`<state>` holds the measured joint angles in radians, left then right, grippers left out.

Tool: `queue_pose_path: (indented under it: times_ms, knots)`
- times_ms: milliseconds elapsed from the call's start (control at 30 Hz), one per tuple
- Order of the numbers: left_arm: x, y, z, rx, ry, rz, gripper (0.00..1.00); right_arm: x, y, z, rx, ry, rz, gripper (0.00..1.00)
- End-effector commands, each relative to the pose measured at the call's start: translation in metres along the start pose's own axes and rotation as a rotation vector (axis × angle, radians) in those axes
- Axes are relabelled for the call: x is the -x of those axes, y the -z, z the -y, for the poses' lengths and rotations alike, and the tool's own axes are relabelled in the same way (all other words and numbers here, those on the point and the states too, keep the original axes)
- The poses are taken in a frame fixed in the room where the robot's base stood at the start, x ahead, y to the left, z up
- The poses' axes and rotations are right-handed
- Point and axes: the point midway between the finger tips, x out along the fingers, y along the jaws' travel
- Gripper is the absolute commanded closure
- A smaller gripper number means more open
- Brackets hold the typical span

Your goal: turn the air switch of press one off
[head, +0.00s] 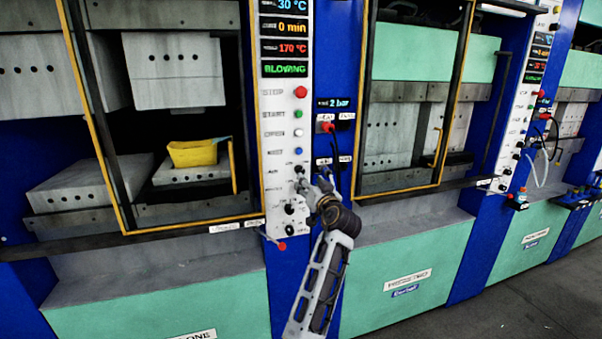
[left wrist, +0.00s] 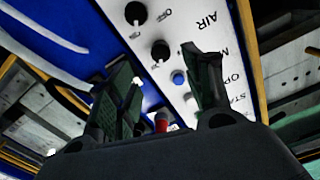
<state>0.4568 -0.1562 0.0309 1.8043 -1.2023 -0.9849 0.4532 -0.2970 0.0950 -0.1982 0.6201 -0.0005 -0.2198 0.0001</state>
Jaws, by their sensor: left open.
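Press one's white control panel (head: 286,130) stands left of centre in the head view. Its air switch (head: 298,169) is a small dark knob beside the AIR label, below the blue button. In the left wrist view the air switch (left wrist: 160,50) is a black knob between my fingers' directions, with the AIR label at its right. Its exact setting is hard to read. My left gripper (head: 312,186) is at the panel's right edge, just below and right of the switch. In the left wrist view the gripper (left wrist: 165,62) is open and empty. My right gripper is out of view.
A blue button (left wrist: 178,77) and another black knob (left wrist: 135,12) flank the switch. A red stop button (head: 300,92) is higher up. Open press frames with yellow edges (head: 88,105) stand on both sides.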

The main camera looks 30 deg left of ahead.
Motion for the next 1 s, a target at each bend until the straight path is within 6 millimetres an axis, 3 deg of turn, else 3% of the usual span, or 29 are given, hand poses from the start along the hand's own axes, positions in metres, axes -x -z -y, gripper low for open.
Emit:
queue_pose_path:
  times_ms: [333, 700, 1000]
  knots:
    - [-0.044, 0.002, 0.001, -0.002, 0.001, 0.001, 0.49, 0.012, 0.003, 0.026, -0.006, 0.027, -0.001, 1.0]
    - [-0.083, 0.001, 0.0, -0.001, 0.0, 0.0, 0.49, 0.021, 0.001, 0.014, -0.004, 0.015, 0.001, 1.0]
    - [-0.099, 0.0, 0.0, -0.001, 0.0, 0.001, 0.49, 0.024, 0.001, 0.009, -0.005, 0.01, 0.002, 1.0]
